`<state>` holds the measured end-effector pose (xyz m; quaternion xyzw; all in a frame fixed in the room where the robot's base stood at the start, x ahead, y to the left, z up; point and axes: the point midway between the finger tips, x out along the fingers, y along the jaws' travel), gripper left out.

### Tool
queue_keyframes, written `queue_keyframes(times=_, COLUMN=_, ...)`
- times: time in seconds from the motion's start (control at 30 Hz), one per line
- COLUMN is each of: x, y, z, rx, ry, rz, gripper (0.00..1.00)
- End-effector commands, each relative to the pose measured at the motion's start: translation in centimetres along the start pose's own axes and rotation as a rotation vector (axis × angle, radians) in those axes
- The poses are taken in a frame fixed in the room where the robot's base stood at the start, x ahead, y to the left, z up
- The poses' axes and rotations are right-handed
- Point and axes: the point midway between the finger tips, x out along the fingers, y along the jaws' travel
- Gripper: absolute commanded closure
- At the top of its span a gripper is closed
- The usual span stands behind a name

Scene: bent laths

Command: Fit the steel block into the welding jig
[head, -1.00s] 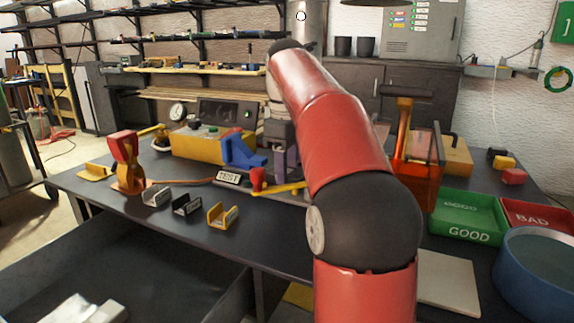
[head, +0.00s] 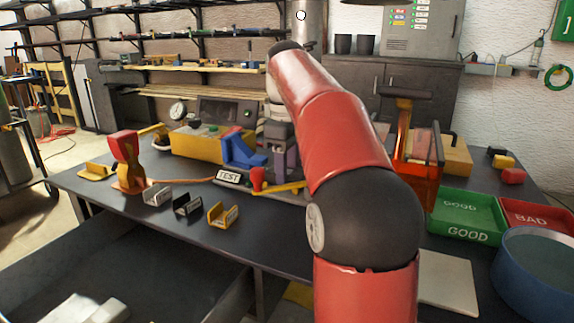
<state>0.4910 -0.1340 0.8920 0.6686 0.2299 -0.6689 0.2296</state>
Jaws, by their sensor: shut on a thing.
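My gripper (head: 282,150) is small and partly hidden by my red arm, at the back middle of the bench. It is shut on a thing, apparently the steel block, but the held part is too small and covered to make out. Just left of it stands a blue angled bracket (head: 240,154), with a red-tipped yellow lever (head: 278,187) in front. These seem to belong to the welding jig, whose seat I cannot see clearly. Whether the held part touches the jig cannot be told.
A TEST sign (head: 228,177) and several small brackets (head: 187,206) stand in front. A red-and-orange clamp (head: 127,162) is at left. An orange stand (head: 412,155), a green GOOD tray (head: 467,217), a red BAD tray (head: 540,217) and a blue tub (head: 535,270) are right.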

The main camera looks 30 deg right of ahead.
Motion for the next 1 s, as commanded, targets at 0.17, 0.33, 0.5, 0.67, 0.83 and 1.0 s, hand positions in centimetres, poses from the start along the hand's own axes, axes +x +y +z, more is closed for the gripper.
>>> queue_keyframes(times=0.17, x=-0.01, y=-0.02, z=0.01, rx=0.0, ry=0.0, rz=0.0, gripper=0.86)
queue_keyframes(times=0.33, x=0.01, y=-0.01, z=0.01, rx=0.0, ry=0.001, rz=0.001, gripper=0.86)
queue_keyframes(times=0.5, x=0.01, y=-0.01, z=0.01, rx=0.0, ry=0.001, rz=0.001, gripper=0.51)
queue_keyframes(times=0.67, x=0.02, y=0.0, z=0.01, rx=0.0, ry=0.001, rz=0.001, gripper=0.33)
queue_keyframes(times=0.83, x=0.02, y=0.0, z=0.01, rx=0.0, ry=0.0, rz=0.001, gripper=0.33)
queue_keyframes(times=1.0, x=0.17, y=0.05, z=-0.01, rx=0.0, ry=0.001, rz=0.001, gripper=0.33)
